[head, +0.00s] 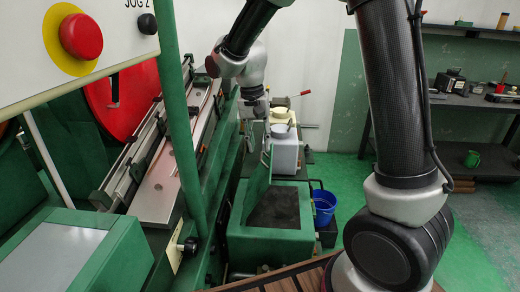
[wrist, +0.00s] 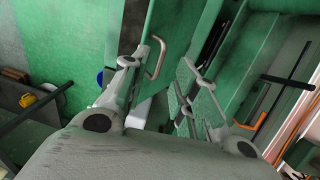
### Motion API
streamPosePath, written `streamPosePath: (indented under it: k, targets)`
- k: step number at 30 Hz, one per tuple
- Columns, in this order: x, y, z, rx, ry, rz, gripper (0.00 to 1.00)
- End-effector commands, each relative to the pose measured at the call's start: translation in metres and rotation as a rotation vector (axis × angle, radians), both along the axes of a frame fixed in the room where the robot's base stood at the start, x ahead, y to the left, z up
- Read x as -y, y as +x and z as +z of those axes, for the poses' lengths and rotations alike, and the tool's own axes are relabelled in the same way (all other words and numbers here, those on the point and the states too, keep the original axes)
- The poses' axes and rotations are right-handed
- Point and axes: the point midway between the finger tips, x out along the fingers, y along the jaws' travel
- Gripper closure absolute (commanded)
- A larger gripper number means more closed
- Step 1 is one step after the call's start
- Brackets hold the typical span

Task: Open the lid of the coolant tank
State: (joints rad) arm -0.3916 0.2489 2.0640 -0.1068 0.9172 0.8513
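The green coolant tank (head: 270,246) stands on the floor in the middle of the head view, with a dark opening on top. Its green lid (head: 257,180) stands raised and tilted along the left side of the opening. My gripper (head: 262,108) is above and beyond the lid in the head view, with its fingers small there. In the wrist view my gripper (wrist: 163,62) has its fingers spread and empty. A metal bar handle (wrist: 155,57) on a green panel shows between the fingertips. I cannot tell whether they touch it.
The green machine frame (head: 205,170) with rails stands close on the left. A blue bucket (head: 324,205) is right of the tank, and a grey container (head: 286,152) stands behind it. A dark shelf bench (head: 460,102) is at the right. Green floor is clear at the right.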

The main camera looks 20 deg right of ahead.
Motion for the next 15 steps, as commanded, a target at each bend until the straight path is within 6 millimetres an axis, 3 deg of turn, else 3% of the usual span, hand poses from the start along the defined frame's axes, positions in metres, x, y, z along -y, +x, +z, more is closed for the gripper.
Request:
streamPosePath:
  k: [6, 15]
  targets:
    - [0.003, -0.001, -0.026, -0.001, -0.001, -0.001, 0.71]
    - [0.003, -0.001, -0.03, 0.001, 0.0, -0.001, 0.71]
